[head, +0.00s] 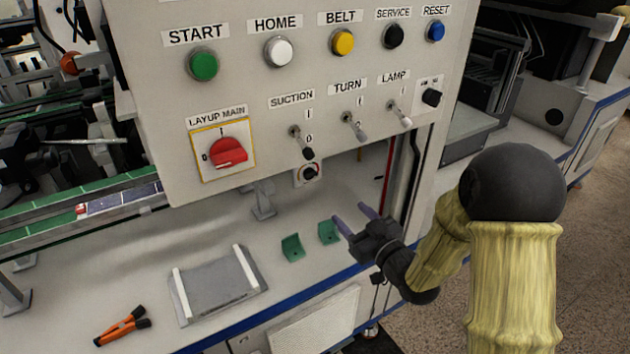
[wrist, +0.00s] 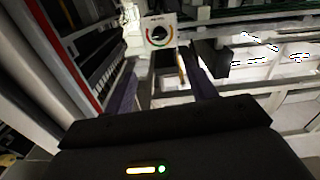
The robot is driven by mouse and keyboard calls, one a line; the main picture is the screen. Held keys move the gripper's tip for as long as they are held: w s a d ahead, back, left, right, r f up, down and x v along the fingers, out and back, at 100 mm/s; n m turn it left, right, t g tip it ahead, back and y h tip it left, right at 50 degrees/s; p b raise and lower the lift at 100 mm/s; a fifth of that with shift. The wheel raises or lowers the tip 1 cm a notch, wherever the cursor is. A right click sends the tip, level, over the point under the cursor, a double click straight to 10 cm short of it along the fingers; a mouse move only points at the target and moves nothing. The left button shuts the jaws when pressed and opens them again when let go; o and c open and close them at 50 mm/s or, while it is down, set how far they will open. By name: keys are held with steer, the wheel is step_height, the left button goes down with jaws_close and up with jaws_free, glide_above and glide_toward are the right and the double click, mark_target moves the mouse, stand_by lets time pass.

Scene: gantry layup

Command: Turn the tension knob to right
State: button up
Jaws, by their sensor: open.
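A small black dial knob (head: 309,173) on a pale plate sits under the lower edge of the control panel, partly hidden by it. In the wrist view a dark round knob (wrist: 159,35) on a white plate, with a coloured arc below it, appears ahead between my fingers. Its label is too small to read, and its pointer setting is unclear. It looks like the tension knob. My gripper (head: 350,213) is open and empty, low over the bench to the right of the knob and apart from it. Its fingers also show in the wrist view (wrist: 161,82).
The control panel (head: 270,75) with buttons, toggle switches and a red rotary switch (head: 229,153) overhangs the bench. Green brackets (head: 292,247) lie near my gripper. A grey tray (head: 218,286) and orange-handled tool (head: 122,327) lie left. A red vertical strip (head: 388,172) stands behind my gripper.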

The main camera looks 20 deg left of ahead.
mark_target(313, 176)
steer(key=b+x, duration=0.2)
steer(key=x, duration=1.4)
steer(key=shift+w+a+b, duration=0.1)
steer(key=shift+a+b, duration=0.15)
steer(key=shift+b, duration=0.05)
steer(key=shift+w+a, duration=0.25)
steer(key=shift+w, duration=0.1)
steer(key=c, duration=1)
